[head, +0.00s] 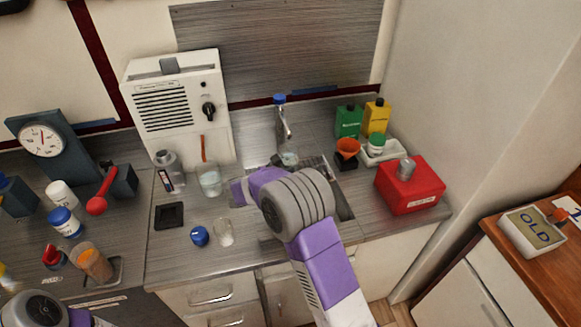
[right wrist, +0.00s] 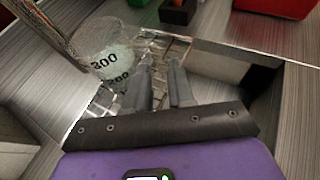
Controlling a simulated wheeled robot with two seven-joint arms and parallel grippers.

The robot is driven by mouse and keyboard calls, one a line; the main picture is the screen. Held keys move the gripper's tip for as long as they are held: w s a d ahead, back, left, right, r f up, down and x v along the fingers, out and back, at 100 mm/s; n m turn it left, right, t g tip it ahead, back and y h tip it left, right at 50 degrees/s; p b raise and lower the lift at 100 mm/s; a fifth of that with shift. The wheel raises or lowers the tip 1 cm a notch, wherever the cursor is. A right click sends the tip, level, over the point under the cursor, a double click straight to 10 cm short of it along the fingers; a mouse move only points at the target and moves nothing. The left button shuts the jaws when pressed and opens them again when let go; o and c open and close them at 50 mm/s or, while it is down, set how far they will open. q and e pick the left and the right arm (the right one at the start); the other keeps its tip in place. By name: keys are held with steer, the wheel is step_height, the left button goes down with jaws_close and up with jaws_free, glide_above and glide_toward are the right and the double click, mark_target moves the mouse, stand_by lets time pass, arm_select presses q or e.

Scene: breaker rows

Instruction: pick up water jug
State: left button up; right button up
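A clear jug (head: 289,159) with dark number marks stands in the sink under the tap (head: 283,125). I take it for the water jug. In the right wrist view the jug (right wrist: 112,62) is beyond and left of my right gripper's fingertips, apart from the gap between them. The tap's metal spout (right wrist: 48,28) is at its left. My right gripper (right wrist: 161,72) is open, with a narrow empty gap. In the head view my right wrist hides its fingers and part of the sink. Only part of my left arm shows at bottom left; its fingers are out of view.
A beaker (head: 209,180) with a brown rod and a small glass (head: 223,233) stand left of the sink, near a blue lid (head: 200,236). A red box (head: 408,186) and bottles (head: 376,117) are to the right. Front right counter is clear.

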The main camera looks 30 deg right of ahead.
steer(key=b+x, duration=0.1)
steer(key=x, duration=0.4)
jaws_close()
